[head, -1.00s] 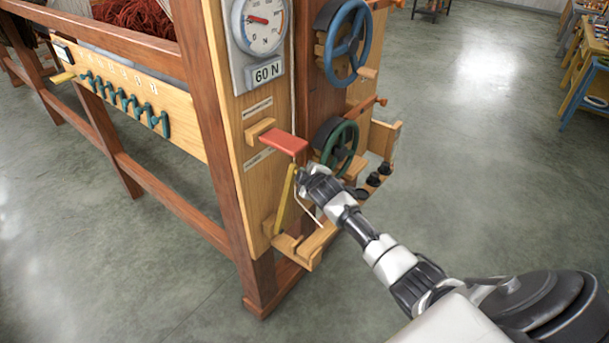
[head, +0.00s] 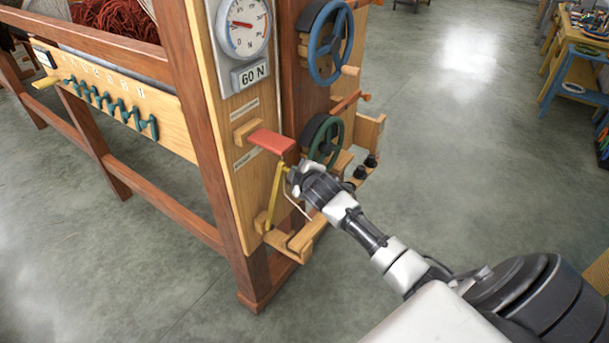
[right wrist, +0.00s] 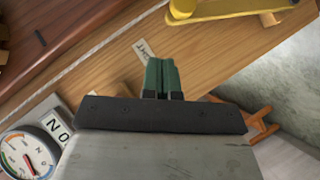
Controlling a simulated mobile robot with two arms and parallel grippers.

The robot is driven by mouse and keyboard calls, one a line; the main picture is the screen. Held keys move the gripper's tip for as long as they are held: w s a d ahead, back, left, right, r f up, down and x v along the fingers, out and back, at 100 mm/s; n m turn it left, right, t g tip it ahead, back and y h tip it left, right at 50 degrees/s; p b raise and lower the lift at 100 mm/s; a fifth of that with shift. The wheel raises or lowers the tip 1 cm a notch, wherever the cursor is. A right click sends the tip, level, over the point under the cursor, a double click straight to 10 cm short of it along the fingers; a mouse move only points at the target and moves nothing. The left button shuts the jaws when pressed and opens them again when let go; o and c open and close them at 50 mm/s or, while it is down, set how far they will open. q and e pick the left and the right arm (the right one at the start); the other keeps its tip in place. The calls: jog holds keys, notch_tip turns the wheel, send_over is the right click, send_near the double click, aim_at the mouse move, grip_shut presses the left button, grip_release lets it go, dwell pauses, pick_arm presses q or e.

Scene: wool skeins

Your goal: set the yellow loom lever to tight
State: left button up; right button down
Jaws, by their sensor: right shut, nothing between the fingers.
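The yellow lever (head: 274,195) is a thin bar on the lower front of the loom's end post in the head view. It rises from a wooden bracket and its upper end leans right. My right gripper (head: 291,176) is close beside its upper end; I cannot tell from the head view whether they touch. In the right wrist view, the green fingertips (right wrist: 161,76) are together and empty, and a yellow bar (right wrist: 235,8) lies beyond them at the top edge, apart from them. The lever's label cannot be read. My left gripper is not in view.
A red paddle (head: 271,141) juts out just above the yellow lever. A green handwheel (head: 324,142) and a blue handwheel (head: 330,45) sit to the right. A gauge (head: 243,28) above has a plate reading 60 N. Open floor lies right of the loom.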

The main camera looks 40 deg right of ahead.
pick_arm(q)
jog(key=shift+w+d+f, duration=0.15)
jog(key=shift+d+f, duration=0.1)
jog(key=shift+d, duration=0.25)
pick_arm(e)
jog(key=v, duration=0.4)
jog(key=shift+s+a+r, duration=0.1)
jog(key=shift+s+r, duration=0.15)
jog(key=shift+r, duration=0.2)
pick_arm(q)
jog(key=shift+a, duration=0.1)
